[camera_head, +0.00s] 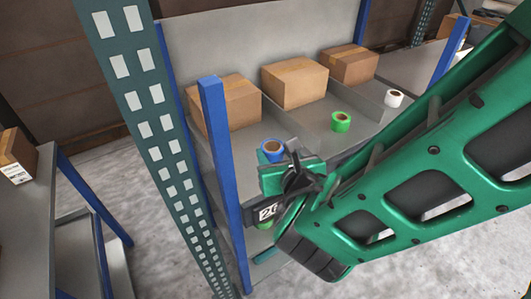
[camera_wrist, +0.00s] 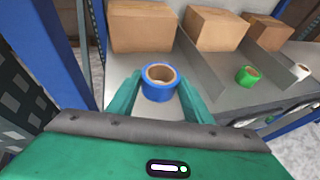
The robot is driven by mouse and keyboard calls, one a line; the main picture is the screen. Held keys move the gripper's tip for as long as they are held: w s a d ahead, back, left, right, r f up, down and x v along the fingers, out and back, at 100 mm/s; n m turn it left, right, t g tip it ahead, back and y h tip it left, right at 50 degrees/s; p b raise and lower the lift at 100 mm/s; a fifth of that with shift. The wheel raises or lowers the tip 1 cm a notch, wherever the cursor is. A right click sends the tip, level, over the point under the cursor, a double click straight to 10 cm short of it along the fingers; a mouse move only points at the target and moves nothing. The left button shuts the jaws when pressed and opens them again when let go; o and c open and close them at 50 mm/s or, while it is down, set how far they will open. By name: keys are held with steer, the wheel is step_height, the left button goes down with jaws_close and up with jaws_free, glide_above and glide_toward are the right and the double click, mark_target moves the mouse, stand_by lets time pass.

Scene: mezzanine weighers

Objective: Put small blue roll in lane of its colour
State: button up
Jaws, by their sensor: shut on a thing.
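The small blue roll (camera_head: 271,151) has a brown core and sits upright between the fingers of my gripper (camera_head: 274,158). In the wrist view the blue roll (camera_wrist: 160,93) is gripped from both sides by the green fingers of my gripper (camera_wrist: 158,86). It is at the front of the left lane (camera_wrist: 120,68) of a grey shelf, in front of a cardboard box. I cannot tell whether its underside touches the lane floor. A green roll (camera_head: 341,122) stands in the middle lane. A white roll (camera_head: 393,98) stands in the right lane.
Cardboard boxes stand at the back of the left (camera_head: 228,103), middle (camera_head: 295,83) and right (camera_head: 348,64) lanes. Low grey dividers part the lanes. A blue post (camera_head: 222,165) and a perforated green upright (camera_head: 150,100) stand close to the left.

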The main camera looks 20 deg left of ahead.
steer(key=x, duration=0.4)
steer(key=f+x, duration=0.1)
steer(key=x, duration=0.3)
steer(key=s+x, duration=0.1)
steer(key=x, duration=0.3)
steer(key=shift+w+a+f, duration=0.15)
steer(key=shift+a+f, duration=0.1)
steer(key=shift+f, duration=0.15)
steer(key=shift+a+f, duration=0.1)
steer(key=shift+f, duration=1.95)
steer(key=shift+f, duration=0.1)
steer(key=o, duration=1.1)
steer(key=shift+c, duration=0.2)
steer(key=v, duration=1.2)
